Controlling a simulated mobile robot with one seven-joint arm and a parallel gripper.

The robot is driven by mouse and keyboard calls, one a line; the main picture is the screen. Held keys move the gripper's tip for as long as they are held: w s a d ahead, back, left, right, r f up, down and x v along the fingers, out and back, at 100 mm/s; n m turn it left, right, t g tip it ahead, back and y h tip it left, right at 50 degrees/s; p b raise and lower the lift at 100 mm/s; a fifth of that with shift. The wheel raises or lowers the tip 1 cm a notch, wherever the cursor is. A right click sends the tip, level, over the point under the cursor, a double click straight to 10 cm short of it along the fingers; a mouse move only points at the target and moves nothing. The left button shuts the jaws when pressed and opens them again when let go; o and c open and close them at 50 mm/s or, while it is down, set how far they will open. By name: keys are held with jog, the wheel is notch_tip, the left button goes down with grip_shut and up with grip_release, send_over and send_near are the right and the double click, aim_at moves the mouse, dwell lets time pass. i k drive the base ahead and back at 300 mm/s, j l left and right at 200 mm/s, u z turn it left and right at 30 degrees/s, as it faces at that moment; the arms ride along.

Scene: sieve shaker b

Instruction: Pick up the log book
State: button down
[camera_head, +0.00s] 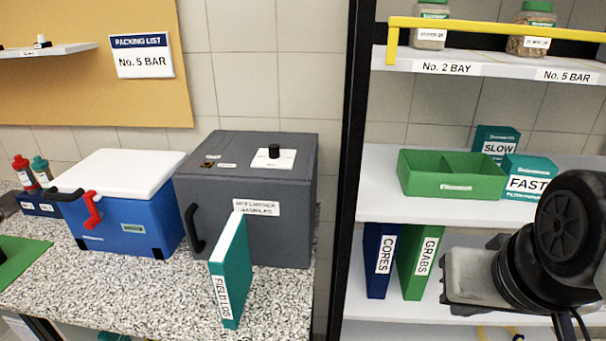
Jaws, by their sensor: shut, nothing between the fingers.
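The log book is a teal binder (231,270) with a white spine label that reads like "FIELD LOG". It stands upright on the speckled counter (150,305), near the counter's front right part, in front of the dark grey box. Its spine faces me and nothing covers it. Part of my arm shows at the right edge, in front of the shelves and well apart from the binder. My gripper's fingers do not show.
A dark grey box (297,220) with a black handle stands behind the binder. A blue cooler (113,226) with a white lid is left of it. Right of a black post (348,170), shelves hold blue (376,277) and green (409,280) binders and a green tray (420,181).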

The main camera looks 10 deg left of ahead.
aim_at(229, 263)
jog(key=i+j+u, duration=0.1)
jog(key=u, duration=1.35)
jog(key=i+j+z, duration=0.1)
jog(key=j+z, duration=0.4)
jog(key=z, duration=0.2)
jog(key=i+j+z, duration=0.1)
jog(key=j+z, duration=0.45)
jog(key=j, duration=1.15)
jog(key=k, duration=0.05)
